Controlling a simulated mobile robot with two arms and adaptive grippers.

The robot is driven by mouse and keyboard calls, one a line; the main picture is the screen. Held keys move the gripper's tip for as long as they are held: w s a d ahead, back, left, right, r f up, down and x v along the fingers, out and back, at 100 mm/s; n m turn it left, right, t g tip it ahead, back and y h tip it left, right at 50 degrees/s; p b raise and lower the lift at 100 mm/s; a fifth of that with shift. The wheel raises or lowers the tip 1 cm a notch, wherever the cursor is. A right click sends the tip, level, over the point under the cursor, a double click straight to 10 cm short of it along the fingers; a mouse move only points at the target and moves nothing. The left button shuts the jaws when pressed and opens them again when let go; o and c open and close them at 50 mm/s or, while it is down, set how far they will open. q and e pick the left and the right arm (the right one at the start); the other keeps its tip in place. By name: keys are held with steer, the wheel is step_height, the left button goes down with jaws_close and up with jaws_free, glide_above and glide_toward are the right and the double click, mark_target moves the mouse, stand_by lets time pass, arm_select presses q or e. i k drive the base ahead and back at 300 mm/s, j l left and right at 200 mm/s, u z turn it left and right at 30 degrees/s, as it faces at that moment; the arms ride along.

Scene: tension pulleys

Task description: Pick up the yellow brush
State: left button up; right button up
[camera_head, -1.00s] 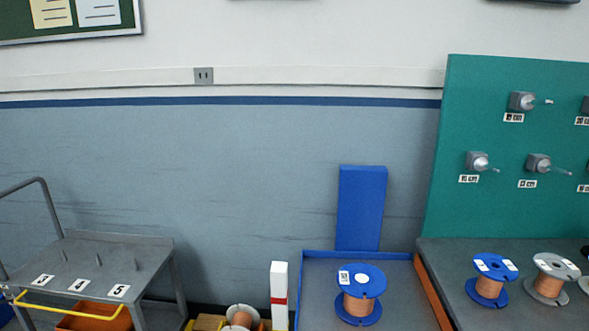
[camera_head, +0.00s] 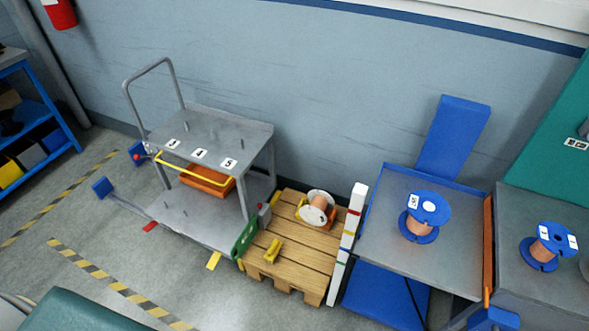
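A small yellow object that looks like the yellow brush (camera_head: 272,251) lies on the front part of a wooden pallet (camera_head: 285,275). It is too small to make out bristles or a handle. Nothing touches it from above. Neither of my grippers shows in the view.
Left of the pallet stands a grey cart (camera_head: 200,225) with an orange bin (camera_head: 207,183). A spool (camera_head: 317,208) sits at the pallet's back. A white striped post (camera_head: 347,245) and a grey table (camera_head: 380,255) with a blue spool (camera_head: 427,216) stand right. Floor at left is mostly clear.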

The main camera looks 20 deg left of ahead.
mark_target(271, 254)
steer(key=i+j+u, duration=0.1)
steer(key=u, duration=0.65)
steer(key=i, duration=0.05)
